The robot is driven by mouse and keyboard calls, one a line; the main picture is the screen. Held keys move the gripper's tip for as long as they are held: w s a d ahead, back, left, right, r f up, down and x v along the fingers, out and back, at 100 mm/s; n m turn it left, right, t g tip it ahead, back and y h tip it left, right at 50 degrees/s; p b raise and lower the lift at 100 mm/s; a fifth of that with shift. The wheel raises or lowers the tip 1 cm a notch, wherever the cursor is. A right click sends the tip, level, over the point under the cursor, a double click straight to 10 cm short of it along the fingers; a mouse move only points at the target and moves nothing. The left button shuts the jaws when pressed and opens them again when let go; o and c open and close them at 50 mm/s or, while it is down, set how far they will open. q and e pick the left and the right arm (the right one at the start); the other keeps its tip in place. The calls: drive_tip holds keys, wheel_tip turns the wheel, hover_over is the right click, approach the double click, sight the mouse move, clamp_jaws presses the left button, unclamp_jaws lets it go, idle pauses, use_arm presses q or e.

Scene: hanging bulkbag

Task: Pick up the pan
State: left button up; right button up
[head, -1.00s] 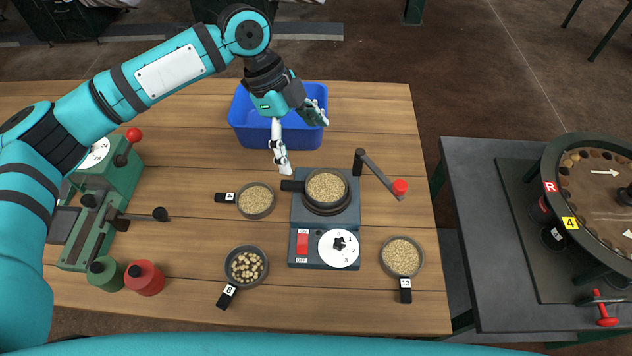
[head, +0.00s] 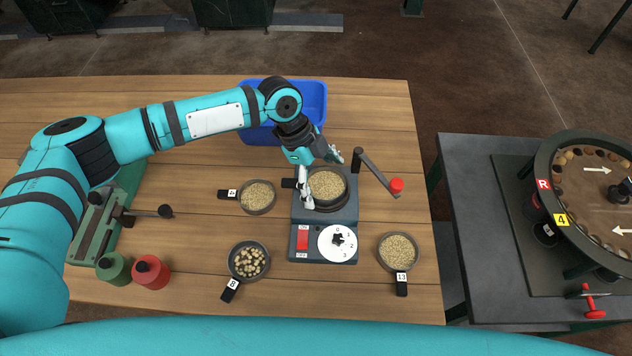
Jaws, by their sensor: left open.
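A dark pan of pale grain (head: 328,186) sits on the burner of a grey hot plate (head: 340,219), its short black handle pointing left. My left gripper (head: 322,180) is open over this pan, one finger near the pan's left rim and handle, the other beyond the far rim. I cannot tell whether the fingers touch it. Other pans lie on the table: one with grain (head: 257,196) to the left, one with larger pale pieces (head: 248,261) at front left, and one labelled 13 (head: 398,252) at front right. My right gripper is not in view.
A blue bin (head: 313,96) stands behind the hot plate, partly hidden by my arm. A black lever with a red knob (head: 396,185) rises right of the burner. A round machine (head: 590,190) is at right.

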use_arm(q)
drive_tip(key=c, duration=1.2)
